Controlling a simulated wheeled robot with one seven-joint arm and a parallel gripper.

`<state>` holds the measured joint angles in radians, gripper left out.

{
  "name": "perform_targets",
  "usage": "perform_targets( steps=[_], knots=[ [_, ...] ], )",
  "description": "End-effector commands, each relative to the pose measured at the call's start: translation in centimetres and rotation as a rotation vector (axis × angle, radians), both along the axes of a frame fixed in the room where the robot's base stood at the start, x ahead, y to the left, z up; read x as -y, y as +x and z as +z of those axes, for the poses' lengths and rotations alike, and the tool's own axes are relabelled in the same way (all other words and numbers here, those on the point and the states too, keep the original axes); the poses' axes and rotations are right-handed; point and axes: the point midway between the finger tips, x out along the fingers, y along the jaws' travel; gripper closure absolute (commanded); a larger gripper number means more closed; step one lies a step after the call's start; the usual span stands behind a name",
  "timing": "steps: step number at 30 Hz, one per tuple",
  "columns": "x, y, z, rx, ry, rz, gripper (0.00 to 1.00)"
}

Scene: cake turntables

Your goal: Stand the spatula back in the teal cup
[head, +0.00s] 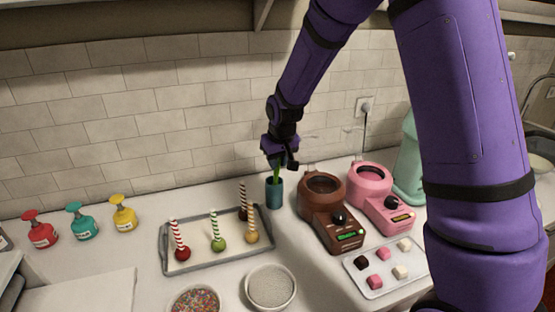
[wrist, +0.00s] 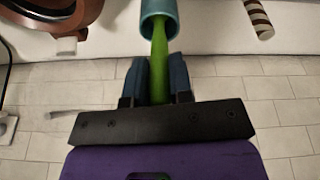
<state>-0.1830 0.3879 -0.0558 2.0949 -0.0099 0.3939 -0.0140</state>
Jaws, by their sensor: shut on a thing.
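The teal cup (head: 274,193) stands upright on the counter near the wall, between the tray of apples and the brown melting pot. The green spatula (head: 279,168) is upright with its lower end inside the cup's mouth. My gripper (head: 279,158) is above the cup and shut on the spatula's upper part. In the wrist view the gripper's fingers (wrist: 158,80) are on both sides of the green spatula (wrist: 160,52), which runs into the teal cup (wrist: 157,10). The spatula's lower end is hidden in the cup, so I cannot tell if it touches the bottom.
A grey tray (head: 170,268) with several striped-stick apples is left of the cup. A brown melting pot (head: 322,213) and a pink one (head: 371,185) stand close on the right. Bowls of sprinkles (head: 195,299) and pale grains (head: 270,287) are in front. The tiled wall is close behind.

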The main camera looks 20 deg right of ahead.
Motion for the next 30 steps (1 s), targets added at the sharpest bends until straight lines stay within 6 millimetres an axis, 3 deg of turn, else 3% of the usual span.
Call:
perform_targets(
  steps=[3,4,7,19,30],
  knots=[
    [0.0,0.0,0.0,0.000,0.000,0.000,1.00],
    [0.0,0.0,0.0,0.000,0.000,0.000,0.72],
    [0.0,0.0,0.0,0.000,0.000,0.000,0.49],
    [0.0,-0.1,0.7,0.002,0.000,0.000,0.49],
    [0.0,-1.8,7.0,0.005,0.001,0.000,0.49]
  ],
)
